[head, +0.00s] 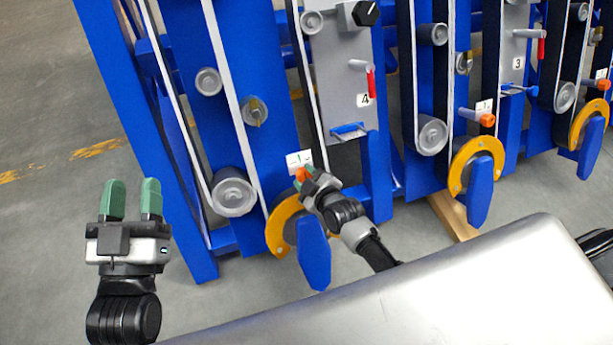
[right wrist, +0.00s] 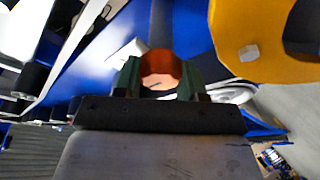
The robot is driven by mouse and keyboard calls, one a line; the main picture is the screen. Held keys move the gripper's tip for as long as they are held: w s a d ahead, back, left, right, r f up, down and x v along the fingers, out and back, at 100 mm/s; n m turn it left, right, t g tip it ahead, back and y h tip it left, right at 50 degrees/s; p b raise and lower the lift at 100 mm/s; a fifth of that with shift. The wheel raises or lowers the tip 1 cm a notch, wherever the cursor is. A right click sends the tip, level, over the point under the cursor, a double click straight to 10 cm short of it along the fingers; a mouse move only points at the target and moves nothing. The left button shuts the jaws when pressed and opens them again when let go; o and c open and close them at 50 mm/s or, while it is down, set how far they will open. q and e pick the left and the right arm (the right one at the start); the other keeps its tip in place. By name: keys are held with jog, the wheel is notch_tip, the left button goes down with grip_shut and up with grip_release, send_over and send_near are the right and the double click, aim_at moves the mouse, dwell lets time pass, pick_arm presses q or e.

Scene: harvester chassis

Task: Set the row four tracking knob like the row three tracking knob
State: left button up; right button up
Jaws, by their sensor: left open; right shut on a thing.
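The row four tracking knob (head: 300,174) is a small orange knob below the panel marked 4. My right gripper (head: 309,179) is shut on it, and the gripper body hides most of it in the head view. In the right wrist view the orange-red knob (right wrist: 160,68) sits between the two green fingers. The row three tracking knob (head: 487,120) is orange, on a grey stem beside a small white scale plate (head: 484,105). A similar scale plate (head: 299,160) is above the row four knob. The knob settings are too small to read. My left gripper (head: 132,190) is open and empty, over the floor at left.
Blue row frames with belts and grey rollers (head: 234,193) stand across the back. A yellow ring with a blue lever (head: 313,250) is close below my right gripper. A red handle (head: 371,83) is above it. Bare floor (head: 60,240) lies at left.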

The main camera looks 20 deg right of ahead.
jog(key=shift+m+p, duration=0.35)
jog(key=shift+m, duration=0.15)
jog(key=m+h+p, duration=0.1)
jog(key=m, duration=0.2)
jog(key=shift+a+t+p, duration=0.1)
jog(key=shift+t+p, duration=0.25)
jog(key=shift+t, duration=0.05)
jog(key=m+h+p, duration=0.1)
jog(key=m, duration=0.3)
jog(key=shift+m+t+p, duration=0.3)
pick_arm(q)
jog(key=s+a+f+g+y, duration=0.1)
jog(key=s+a+f+g, duration=0.1)
jog(key=f+g, duration=0.4)
jog(key=s+a+f+g+y, duration=0.1)
jog(key=s+f+g+y, duration=0.1)
jog(key=f+g, duration=0.4)
jog(key=shift+s+a+f+n+y+p, duration=0.2)
jog(key=shift+s+a+n+y+p, duration=0.15)
jog(key=shift+s, duration=0.3)
pick_arm(e)
jog(key=shift+f+m+h, duration=0.1)
jog(key=shift+m+h, duration=0.3)
jog(key=shift+m, duration=0.6)
jog(key=o, duration=0.9)
jog(key=shift+o, duration=0.2)
